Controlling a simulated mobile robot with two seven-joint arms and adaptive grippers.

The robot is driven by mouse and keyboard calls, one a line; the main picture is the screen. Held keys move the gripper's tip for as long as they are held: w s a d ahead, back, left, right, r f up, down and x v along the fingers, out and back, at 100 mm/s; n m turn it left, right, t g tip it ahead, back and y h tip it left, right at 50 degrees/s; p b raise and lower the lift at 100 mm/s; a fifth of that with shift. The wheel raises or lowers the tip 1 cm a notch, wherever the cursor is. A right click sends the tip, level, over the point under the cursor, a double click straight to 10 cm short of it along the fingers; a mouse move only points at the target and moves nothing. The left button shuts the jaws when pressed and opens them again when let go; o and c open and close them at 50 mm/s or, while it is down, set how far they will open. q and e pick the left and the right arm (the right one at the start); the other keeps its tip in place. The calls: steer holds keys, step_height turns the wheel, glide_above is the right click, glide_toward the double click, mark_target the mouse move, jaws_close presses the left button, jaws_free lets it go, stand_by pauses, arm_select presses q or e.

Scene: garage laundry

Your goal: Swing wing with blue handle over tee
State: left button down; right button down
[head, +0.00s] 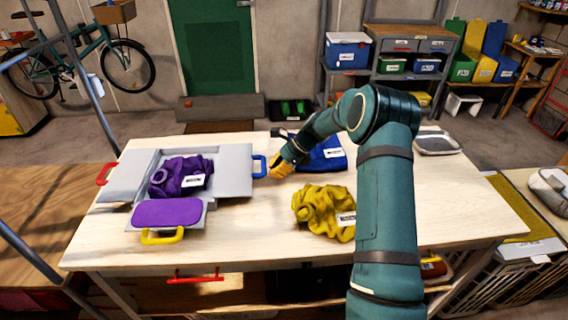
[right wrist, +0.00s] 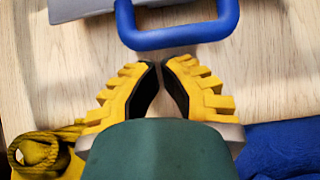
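The folding board (head: 228,190) lies on the table with its wings spread flat. The right wing (head: 236,166) carries the blue handle (head: 259,166), which also shows large in the right wrist view (right wrist: 178,38). The crumpled purple tee (head: 172,176) with a white label lies on the board's middle, left of that wing. My right gripper (head: 281,171) is just right of the blue handle. In the right wrist view its yellow fingers (right wrist: 161,66) have their tips almost together, just short of the handle, with nothing between them. My left gripper is not in view.
The left wing has a red handle (head: 105,174); the purple front flap (head: 166,213) has a yellow handle (head: 162,237). A yellow garment (head: 322,210) lies in front of my right gripper, a blue garment (head: 326,155) behind it to the right. A grey tray (head: 437,144) stands at the back right.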

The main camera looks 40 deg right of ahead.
steer(key=shift+x, duration=1.4)
steer(key=shift+r, duration=0.1)
